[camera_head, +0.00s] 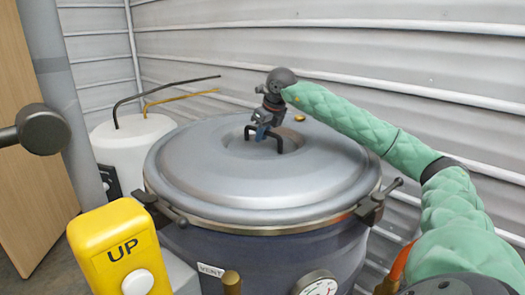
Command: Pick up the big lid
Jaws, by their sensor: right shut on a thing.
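The big lid (195,174) is a broad round grey metal cover on top of a dark round vessel. A dark bar handle (280,143) stands in the recess at its middle. My right arm, in a green quilted sleeve, reaches over the lid from the right. My right gripper (262,134) points down at the lid's middle and is shut on the handle. The lid appears seated on the vessel's rim, with no clear gap to be seen. My left gripper is not in view.
A yellow box marked UP with a white button (112,248) stands at the front left. Clamp handles (372,204) stick out at the vessel's rim. A white tank (125,137) with thin hoses is behind at left. A ribbed metal wall closes the back.

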